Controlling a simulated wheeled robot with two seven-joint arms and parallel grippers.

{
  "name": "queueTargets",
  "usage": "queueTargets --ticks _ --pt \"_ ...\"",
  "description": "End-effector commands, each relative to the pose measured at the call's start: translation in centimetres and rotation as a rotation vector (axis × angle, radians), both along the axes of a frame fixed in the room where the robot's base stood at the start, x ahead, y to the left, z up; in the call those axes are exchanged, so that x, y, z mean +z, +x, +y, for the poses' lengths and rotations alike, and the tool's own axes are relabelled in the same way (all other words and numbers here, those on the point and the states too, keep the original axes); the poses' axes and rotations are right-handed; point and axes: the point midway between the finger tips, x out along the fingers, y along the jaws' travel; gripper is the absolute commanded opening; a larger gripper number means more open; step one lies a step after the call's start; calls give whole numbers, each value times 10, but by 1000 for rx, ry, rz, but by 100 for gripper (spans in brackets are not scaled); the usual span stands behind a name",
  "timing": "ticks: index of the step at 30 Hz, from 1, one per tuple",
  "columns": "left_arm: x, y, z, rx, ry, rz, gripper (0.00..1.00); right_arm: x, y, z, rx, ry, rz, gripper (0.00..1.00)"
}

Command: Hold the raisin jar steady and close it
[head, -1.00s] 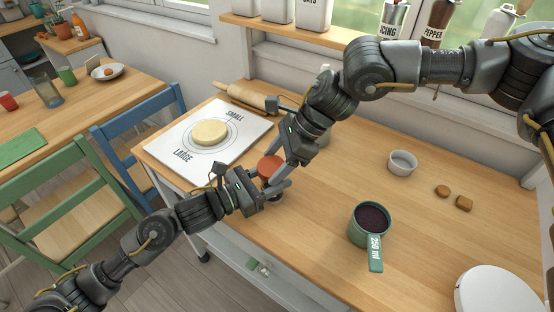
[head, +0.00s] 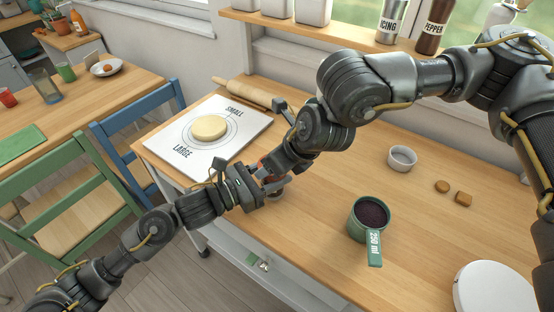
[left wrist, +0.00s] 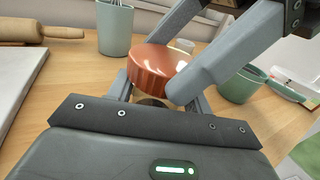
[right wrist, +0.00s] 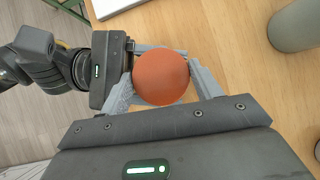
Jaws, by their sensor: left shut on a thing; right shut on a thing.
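The raisin jar (head: 277,193) stands near the front edge of the worktop, mostly hidden by my grippers. My left gripper (head: 266,190) is shut around its body from the left. The round copper-orange lid (left wrist: 158,68) is directly above the jar in the left wrist view; it also fills the space between my right fingers in the right wrist view (right wrist: 161,77). My right gripper (right wrist: 162,86) is shut on the lid from above. A little of the jar (left wrist: 150,101) shows under the lid. I cannot tell whether the lid is fully seated.
A green measuring cup (head: 356,230) with dark contents stands to the right. Beyond it are a white ramekin (head: 402,163) and two brown biscuits (head: 463,199). A white board (head: 180,155) with a dough disc (head: 209,128) and a rolling pin (head: 245,94) lie to the left.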

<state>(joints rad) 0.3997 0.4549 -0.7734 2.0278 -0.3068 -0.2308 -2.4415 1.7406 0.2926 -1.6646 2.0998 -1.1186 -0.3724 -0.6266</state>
Motion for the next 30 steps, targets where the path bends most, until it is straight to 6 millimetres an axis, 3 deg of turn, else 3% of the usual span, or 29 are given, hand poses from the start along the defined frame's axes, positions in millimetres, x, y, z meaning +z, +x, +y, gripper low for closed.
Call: queueTargets --ticks 11,21,24,30 --pt "1 3 2 9 0 -1 0 0 -5 8 -616 -8 -7 43" --pt "1 4 3 11 -1 -1 0 -1 -1 11 -1390 -2 -12 43" --pt "1 4 3 11 -1 -1 0 -1 -2 11 -1480 0 -11 43" --pt "1 4 3 12 -1 0 0 -1 -3 11 -1501 -1 -7 42"
